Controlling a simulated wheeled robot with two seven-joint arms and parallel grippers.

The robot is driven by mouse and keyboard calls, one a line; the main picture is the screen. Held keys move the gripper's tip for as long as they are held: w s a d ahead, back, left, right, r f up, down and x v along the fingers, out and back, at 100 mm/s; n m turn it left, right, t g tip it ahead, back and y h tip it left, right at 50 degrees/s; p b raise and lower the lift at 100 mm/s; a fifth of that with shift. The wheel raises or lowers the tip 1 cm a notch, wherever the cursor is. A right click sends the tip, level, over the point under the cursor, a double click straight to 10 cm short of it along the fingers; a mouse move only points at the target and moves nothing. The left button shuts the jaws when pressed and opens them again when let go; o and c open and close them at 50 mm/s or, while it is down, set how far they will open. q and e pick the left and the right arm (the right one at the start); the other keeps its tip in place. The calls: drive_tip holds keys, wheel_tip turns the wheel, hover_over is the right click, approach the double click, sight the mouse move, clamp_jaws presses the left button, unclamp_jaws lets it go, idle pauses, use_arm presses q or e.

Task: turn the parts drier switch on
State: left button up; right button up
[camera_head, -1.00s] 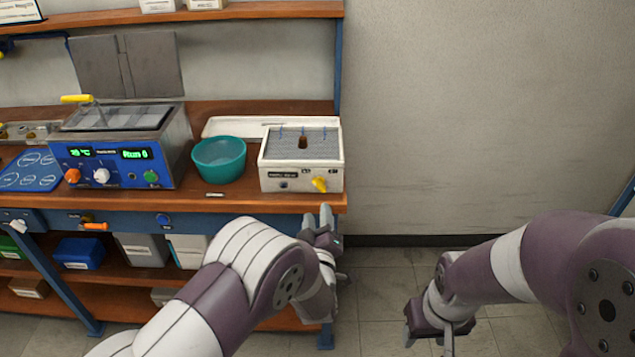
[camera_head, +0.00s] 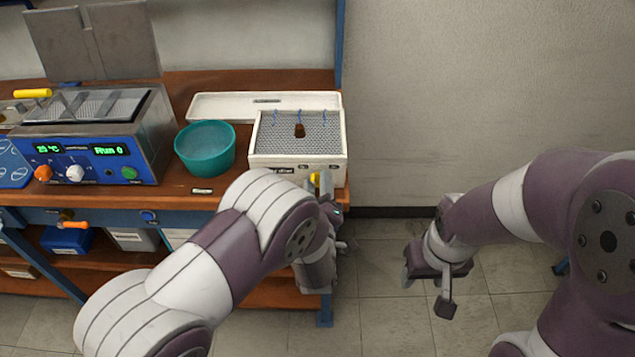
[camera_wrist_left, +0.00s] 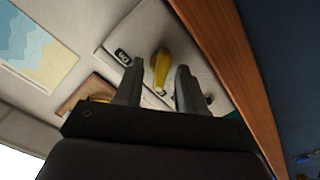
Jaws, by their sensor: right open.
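The parts drier is the white box (camera_head: 256,160) with a mesh top at the right end of the bench. Its yellow switch lever (camera_head: 314,180) is on the front face, partly hidden by my left gripper (camera_head: 321,184). In the left wrist view the yellow lever (camera_wrist_left: 161,70) shows between the two fingers of my left gripper (camera_wrist_left: 155,84), which are apart with gaps on both sides. I cannot tell whether the fingers reach past the lever. My right gripper (camera_head: 428,290) is open and empty over the floor, to the right of the bench.
A teal bowl (camera_head: 206,150) stands left of the drier. A blue-fronted bath unit (camera_head: 95,165) with knobs and green displays is further left. A white tray (camera_head: 220,104) lies behind. The floor right of the bench is clear.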

use_arm(q)
clamp_jaws()
drive_tip(key=shift+m, duration=0.4)
drive_tip(key=m, duration=0.6)
drive_tip(key=shift+d+m, duration=0.15)
drive_tip(key=shift+m, duration=0.15)
drive_tip(key=m+p, duration=0.1)
drive_tip(key=m, duration=0.3)
drive_tip(key=shift+d+m+p, duration=0.15)
drive_tip(key=shift+m+p, duration=0.3)
drive_tip(key=shift+m, duration=1.75)
